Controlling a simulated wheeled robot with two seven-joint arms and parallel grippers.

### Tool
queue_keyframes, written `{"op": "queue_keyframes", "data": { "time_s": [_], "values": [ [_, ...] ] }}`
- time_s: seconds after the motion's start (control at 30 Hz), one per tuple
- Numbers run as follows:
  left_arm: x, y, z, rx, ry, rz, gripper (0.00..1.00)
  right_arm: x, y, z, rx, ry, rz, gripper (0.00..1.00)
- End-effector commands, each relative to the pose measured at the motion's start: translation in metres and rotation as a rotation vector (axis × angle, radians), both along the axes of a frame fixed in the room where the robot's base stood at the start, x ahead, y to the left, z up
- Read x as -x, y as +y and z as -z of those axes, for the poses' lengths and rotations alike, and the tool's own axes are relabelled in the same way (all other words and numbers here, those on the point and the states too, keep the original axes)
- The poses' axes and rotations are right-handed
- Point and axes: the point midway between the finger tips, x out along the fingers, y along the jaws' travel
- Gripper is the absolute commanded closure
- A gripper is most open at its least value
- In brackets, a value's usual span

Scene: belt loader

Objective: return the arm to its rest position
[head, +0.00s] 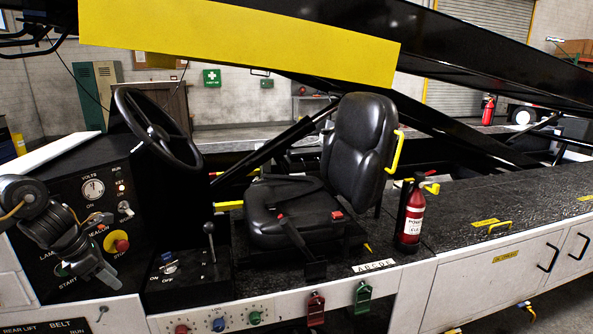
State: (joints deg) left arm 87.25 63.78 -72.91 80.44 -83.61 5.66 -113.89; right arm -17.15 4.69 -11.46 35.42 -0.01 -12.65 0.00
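My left arm comes in from the left edge, and its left gripper (108,277) hangs in front of the lower part of the black control panel (146,180). The grey fingers point down and to the right. I see them nearly edge-on, so any gap between them cannot be made out, and nothing shows held. The red stop button (121,245) on its yellow collar is just right of the gripper. Whether the gripper touches the panel is unclear. My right gripper is not in view.
A steering wheel (156,128) stands above the panel. A lever (209,240) rises beside the black seat (290,212). A red fire extinguisher (411,217) stands right of the seat. The black deck (505,195) extends right. A yellow-sided boom (240,40) crosses overhead.

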Motion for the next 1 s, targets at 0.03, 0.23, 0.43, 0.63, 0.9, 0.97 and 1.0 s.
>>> {"op": "queue_keyframes", "data": {
  "time_s": [0.03,0.23,0.43,0.63,0.9,0.97,1.0],
  "values": [
    [-0.002,-0.005,0.004,-0.001,0.0,0.002,0.63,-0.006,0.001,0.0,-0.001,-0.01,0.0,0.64],
    [-0.02,-0.038,0.025,0.001,-0.014,-0.008,0.63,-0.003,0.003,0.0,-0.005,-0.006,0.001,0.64],
    [-0.032,-0.076,0.055,0.022,-0.035,-0.044,0.63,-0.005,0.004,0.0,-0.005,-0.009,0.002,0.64],
    [-0.04,-0.139,0.096,0.096,-0.066,-0.122,0.63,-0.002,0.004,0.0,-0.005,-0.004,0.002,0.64],
    [-0.014,-0.286,0.164,0.444,-0.059,-0.471,0.63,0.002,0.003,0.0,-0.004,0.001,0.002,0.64],
    [0.0,-0.316,0.172,0.563,-0.029,-0.613,0.63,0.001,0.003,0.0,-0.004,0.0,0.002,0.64],
    [0.011,-0.332,0.177,0.642,-0.002,-0.719,0.63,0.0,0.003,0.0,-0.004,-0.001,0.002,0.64]
  ]
}}
